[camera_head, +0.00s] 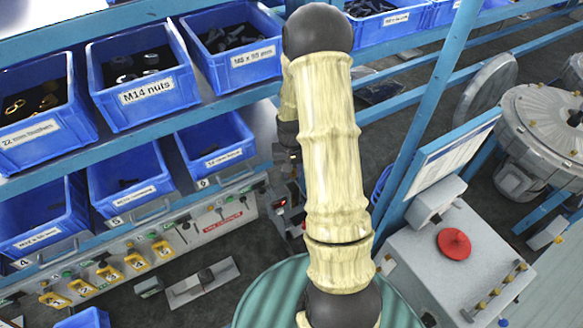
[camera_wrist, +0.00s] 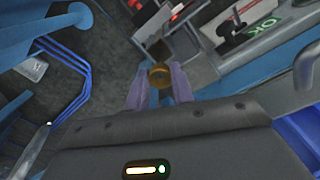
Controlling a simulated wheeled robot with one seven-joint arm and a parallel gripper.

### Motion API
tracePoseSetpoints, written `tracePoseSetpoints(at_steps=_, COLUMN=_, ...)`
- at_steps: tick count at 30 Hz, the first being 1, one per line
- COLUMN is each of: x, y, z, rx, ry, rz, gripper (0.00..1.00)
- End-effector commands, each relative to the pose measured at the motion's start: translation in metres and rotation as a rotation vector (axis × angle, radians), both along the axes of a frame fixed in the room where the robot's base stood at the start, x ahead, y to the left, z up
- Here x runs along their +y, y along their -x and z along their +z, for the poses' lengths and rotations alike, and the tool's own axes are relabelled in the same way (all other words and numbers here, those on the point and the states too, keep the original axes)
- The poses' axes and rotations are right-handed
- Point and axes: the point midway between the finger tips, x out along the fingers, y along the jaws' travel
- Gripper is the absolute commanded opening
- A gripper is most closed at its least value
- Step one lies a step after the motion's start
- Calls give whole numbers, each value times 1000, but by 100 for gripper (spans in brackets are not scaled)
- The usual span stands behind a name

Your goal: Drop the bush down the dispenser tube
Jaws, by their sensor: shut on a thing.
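My gripper (camera_wrist: 159,88) shows in the wrist view with its two pale purple fingers closed on a small round brass-coloured bush (camera_wrist: 160,76). The bush sits between the fingertips, above the bench equipment and dark floor. In the head view my cream-covered arm stands in the middle and hides most of the gripper; I cannot make out the bush there. I cannot clearly pick out the dispenser tube in either view. A dark opening or block (camera_wrist: 185,46) lies just beyond the bush in the wrist view, but I cannot tell what it is.
Blue labelled bins, such as the M14 nuts bin (camera_head: 145,88), fill the rack at left. A control panel with yellow switches (camera_head: 135,262) runs below. A grey box with a red knob (camera_head: 454,243) and a large blower (camera_head: 550,120) stand at right. Blue rails (camera_wrist: 75,75) show in the wrist view.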

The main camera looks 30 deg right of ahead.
Motion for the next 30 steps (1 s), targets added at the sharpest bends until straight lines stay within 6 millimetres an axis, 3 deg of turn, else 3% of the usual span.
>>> tracePoseSetpoints(at_steps=8, x=0, y=1, z=-7, rx=-5, ry=-11, rz=0, gripper=0)
tracePoseSetpoints(at_steps=30, x=0, y=1, z=-53, rx=-5, ry=-11, rz=0, gripper=0)
